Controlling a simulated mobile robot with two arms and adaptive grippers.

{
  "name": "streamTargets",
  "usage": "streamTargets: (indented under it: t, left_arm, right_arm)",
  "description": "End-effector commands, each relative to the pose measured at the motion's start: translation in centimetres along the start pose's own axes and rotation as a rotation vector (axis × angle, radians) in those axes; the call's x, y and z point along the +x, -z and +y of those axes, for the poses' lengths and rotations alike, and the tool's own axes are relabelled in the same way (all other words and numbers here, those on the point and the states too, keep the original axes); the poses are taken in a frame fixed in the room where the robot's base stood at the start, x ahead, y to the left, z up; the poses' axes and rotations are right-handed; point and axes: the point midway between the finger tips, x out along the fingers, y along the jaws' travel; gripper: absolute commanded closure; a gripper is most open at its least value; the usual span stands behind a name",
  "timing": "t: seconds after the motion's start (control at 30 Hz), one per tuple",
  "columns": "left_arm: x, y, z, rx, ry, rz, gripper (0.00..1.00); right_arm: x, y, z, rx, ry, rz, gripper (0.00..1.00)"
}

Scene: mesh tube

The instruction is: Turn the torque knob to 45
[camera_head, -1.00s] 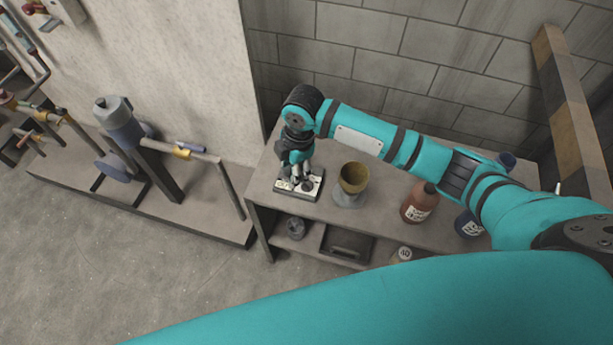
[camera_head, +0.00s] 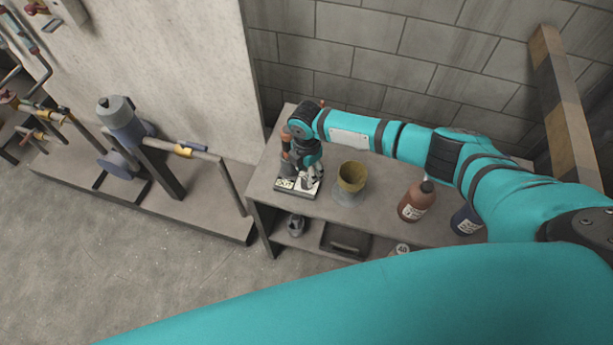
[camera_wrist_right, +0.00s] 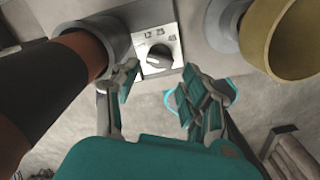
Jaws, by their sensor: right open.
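The torque knob (camera_wrist_right: 157,58) is a black round knob on a white panel (camera_wrist_right: 170,30) with printed marks in the right wrist view. The marks are too small to read surely. In the head view the panel (camera_head: 285,185) belongs to a small device at the left end of the table, and my gripper hides part of it. My right gripper (camera_wrist_right: 160,92) is open, its two fingers apart just in front of the knob; it appears apart from the knob. The right gripper also shows in the head view (camera_head: 310,178) over the device. My left gripper is out of view.
A brown-and-black upright cylinder in a grey collar (camera_wrist_right: 112,42) stands close left of the knob. A yellowish cup (camera_head: 352,176) stands right. A brown bottle (camera_head: 417,200) and a blue bottle (camera_head: 466,220) are farther right on the table (camera_head: 385,208). A dark tray (camera_head: 345,241) lies below.

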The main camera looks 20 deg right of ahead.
Motion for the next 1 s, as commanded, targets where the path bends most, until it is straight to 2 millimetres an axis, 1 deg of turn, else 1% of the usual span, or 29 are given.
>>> streamTargets:
  t: [0.03,0.13,0.3,0.43,0.63,0.67,0.9,0.97,1.0]
  left_arm:
    - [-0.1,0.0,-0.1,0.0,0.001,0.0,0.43]
    - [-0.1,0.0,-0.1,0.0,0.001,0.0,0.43]
    - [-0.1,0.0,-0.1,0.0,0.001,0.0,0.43]
    - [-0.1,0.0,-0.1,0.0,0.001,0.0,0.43]
    - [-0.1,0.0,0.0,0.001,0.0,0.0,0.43]
    - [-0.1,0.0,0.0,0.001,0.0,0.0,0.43]
    - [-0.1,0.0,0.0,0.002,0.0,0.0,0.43]
    - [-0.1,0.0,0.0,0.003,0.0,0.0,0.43]
    - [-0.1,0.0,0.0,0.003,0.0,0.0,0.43]
  right_arm:
    - [0.9,0.0,0.0,0.001,0.002,0.0,0.54]
    - [2.5,0.0,0.0,0.001,0.002,-0.001,0.54]
    - [4.1,0.0,0.0,0.001,-0.001,0.0,0.54]
    - [4.5,0.0,0.0,0.0,-0.001,-0.001,0.54]
    - [4.5,0.0,0.0,0.0,-0.001,-0.001,0.54]
    - [4.5,0.0,0.0,0.0,-0.001,-0.001,0.55]
    - [4.5,0.0,0.0,0.0,-0.001,-0.001,0.87]
    - [4.5,0.0,0.0,0.0,-0.001,-0.001,0.94]
    - [4.5,0.0,0.0,0.0,-0.001,-0.001,0.96]
